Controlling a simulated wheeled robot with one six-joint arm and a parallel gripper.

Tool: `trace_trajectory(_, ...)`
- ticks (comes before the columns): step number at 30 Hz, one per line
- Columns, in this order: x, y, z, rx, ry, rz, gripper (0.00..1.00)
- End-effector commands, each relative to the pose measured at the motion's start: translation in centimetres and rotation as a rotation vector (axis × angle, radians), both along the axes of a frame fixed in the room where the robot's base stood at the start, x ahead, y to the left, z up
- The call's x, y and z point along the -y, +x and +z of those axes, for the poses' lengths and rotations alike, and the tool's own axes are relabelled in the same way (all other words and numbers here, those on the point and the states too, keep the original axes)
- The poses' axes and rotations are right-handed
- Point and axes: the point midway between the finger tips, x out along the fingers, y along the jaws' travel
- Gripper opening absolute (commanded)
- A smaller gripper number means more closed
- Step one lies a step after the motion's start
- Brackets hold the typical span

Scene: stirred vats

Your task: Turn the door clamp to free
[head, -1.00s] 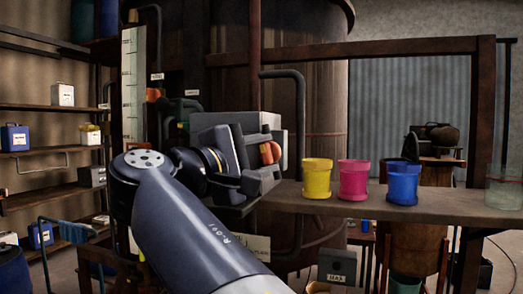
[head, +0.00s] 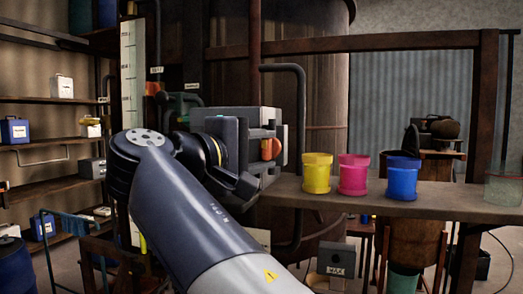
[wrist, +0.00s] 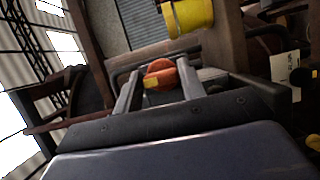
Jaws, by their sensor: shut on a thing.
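In the head view my gripper (head: 268,145) is partly hidden by my own wrist and arm. The clamp's mount behind the handle is mostly hidden.
A plank shelf (head: 430,204) right of the handle holds a yellow pot (head: 317,175), a pink pot (head: 354,176) and a blue pot (head: 403,179). The yellow pot stands nearest my gripper. A dark bent pipe (head: 300,110) rises just behind.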

Motion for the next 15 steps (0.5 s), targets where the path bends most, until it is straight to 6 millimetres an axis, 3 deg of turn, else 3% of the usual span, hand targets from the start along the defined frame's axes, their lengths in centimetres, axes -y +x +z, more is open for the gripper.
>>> trace_trajectory(1,0.0,0.0,-0.12,-0.002,0.003,-0.001,0.15)
trace_trajectory(2,0.0,0.0,-0.12,-0.002,0.003,-0.001,0.41)
trace_trajectory(3,-0.01,0.01,-0.12,-0.002,0.002,-0.001,0.44)
trace_trajectory(9,0.0,0.0,-0.07,-0.001,0.001,0.0,0.6)
trace_trajectory(15,-0.01,-0.01,-0.04,-0.001,0.001,0.0,0.6)
